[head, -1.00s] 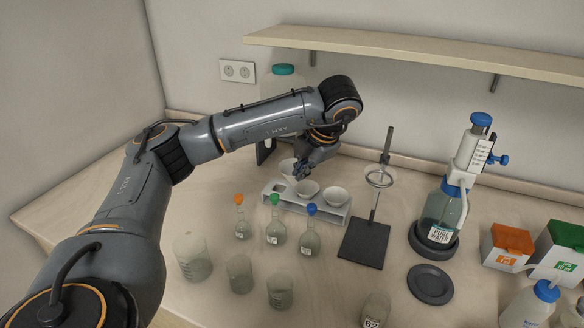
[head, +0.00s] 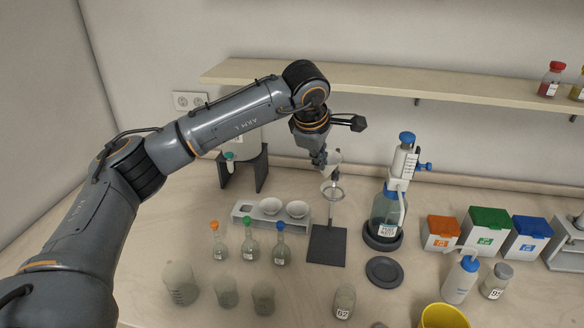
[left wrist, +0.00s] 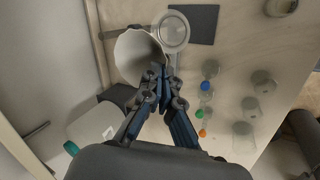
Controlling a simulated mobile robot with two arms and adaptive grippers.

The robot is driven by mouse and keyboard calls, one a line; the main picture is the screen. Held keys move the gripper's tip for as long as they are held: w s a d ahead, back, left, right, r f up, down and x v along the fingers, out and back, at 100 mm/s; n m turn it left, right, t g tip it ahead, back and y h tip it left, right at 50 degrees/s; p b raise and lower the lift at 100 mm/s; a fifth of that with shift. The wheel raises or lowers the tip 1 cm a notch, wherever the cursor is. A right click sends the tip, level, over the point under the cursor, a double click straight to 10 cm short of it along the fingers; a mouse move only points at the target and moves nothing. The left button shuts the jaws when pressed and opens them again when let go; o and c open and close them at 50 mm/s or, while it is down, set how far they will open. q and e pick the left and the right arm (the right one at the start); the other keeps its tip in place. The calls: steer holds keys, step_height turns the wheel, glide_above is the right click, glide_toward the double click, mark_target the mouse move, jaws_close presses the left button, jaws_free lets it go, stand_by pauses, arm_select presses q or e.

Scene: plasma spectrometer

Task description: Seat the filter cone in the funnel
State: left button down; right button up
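My left gripper (head: 320,162) is shut on a white filter cone (head: 333,158) by its rim. In the left wrist view, the cone (left wrist: 138,52) opens towards the camera and sits at the fingertips (left wrist: 161,78). The clear funnel (head: 333,192) sits in the ring of a stand with a dark base (head: 327,246). The cone is above the funnel and appears apart from it. In the left wrist view, the funnel (left wrist: 173,31) shows just right of the cone. My right gripper is not in view.
A white rack (head: 285,223) left of the stand holds two more white cones. Several flasks and beakers stand in front of it. A dispenser bottle (head: 387,214) stands right of the stand, near a dark round plate (head: 384,271). A shelf (head: 440,97) runs along the wall behind.

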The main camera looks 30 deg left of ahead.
arm_select(q)
steer(key=shift+w+d+f+m+h+b, duration=0.15)
steer(key=shift+d+f+m+h+b, duration=0.1)
steer(key=shift+d+m, duration=0.25)
steer(key=shift+w+d+f+m+h+b, duration=0.1)
steer(key=shift+w+d+m+h+b, duration=0.15)
steer(key=shift+m, duration=0.45)
steer(key=shift+s+f, duration=0.15)
steer(key=shift+f, duration=0.35)
steer(key=shift+f+b, duration=0.15)
steer(key=shift+b, duration=0.15)
step_height(320, 180, down, 5)
steer(key=b, duration=0.3)
steer(key=shift+b, duration=0.35)
steer(key=c, duration=1.4)
jaws_free()
steer(key=shift+c, duration=0.2)
